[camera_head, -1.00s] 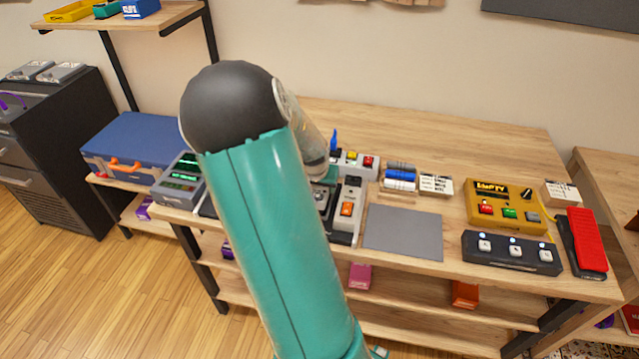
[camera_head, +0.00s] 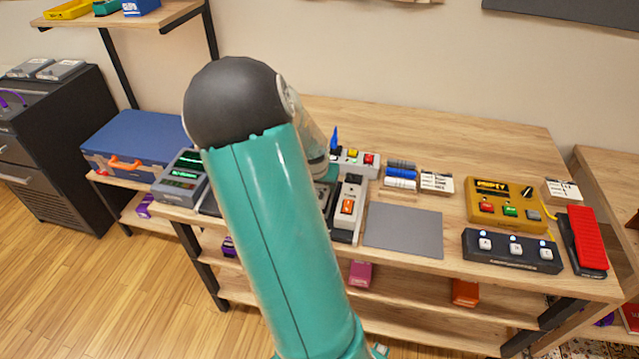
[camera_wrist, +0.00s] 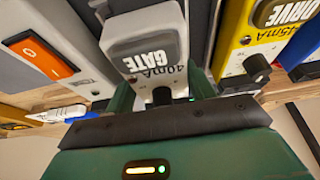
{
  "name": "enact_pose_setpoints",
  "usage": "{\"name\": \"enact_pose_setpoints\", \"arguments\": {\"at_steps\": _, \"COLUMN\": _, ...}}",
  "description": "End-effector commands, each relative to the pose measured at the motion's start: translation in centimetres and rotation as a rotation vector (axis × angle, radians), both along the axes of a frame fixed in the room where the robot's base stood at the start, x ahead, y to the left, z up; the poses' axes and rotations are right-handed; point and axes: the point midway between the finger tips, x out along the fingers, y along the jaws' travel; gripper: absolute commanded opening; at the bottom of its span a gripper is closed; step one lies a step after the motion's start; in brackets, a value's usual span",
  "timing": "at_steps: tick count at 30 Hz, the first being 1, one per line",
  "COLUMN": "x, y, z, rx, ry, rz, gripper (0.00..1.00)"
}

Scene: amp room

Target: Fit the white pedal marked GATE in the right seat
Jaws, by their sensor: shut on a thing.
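In the wrist view the white GATE pedal (camera_wrist: 150,55), also marked 40mA, is between the fingers of my gripper (camera_wrist: 162,92). My gripper is shut on its near end, by a black knob. The pedal lies between a grey unit with an orange switch (camera_wrist: 40,55) and a yellow DRIVE pedal (camera_wrist: 262,35). In the head view my arm hides the fingers, the GATE pedal and most of the dark board (camera_head: 327,197) beside the orange-switch unit (camera_head: 347,208). The right seat is hidden, and I cannot tell if the pedal is fully down in it.
A grey mat (camera_head: 403,231) lies bare to the right. Beyond it are a yellow box with a display (camera_head: 506,205), a black three-switch unit (camera_head: 512,252) and a red pedal (camera_head: 587,240). Blue-and-white rolls (camera_head: 400,176) stand behind. A grey meter (camera_head: 181,178) is at the left.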

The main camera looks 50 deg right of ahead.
Motion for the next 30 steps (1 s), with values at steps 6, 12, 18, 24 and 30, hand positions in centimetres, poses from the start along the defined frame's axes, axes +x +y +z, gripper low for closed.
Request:
{"name": "enact_pose_setpoints", "arguments": {"at_steps": 6, "x": 0.03, "y": -0.04, "z": 0.04, "rx": -0.001, "ry": -0.001, "rz": 0.0, "gripper": 0.18}}
{"name": "enact_pose_setpoints", "arguments": {"at_steps": 12, "x": 0.01, "y": -0.04, "z": -0.26, "rx": -0.001, "ry": -0.001, "rz": -0.001, "gripper": 0.18}}
{"name": "enact_pose_setpoints", "arguments": {"at_steps": 18, "x": 0.02, "y": -0.02, "z": -0.72, "rx": -0.001, "ry": -0.001, "rz": 0.0, "gripper": 0.18}}
{"name": "enact_pose_setpoints", "arguments": {"at_steps": 24, "x": 0.01, "y": -0.06, "z": -0.92, "rx": -0.002, "ry": -0.001, "rz": -0.001, "gripper": 0.18}}
{"name": "enact_pose_setpoints", "arguments": {"at_steps": 30, "x": 0.03, "y": -0.04, "z": -0.91, "rx": -0.001, "ry": -0.002, "rz": 0.0, "gripper": 0.18}}
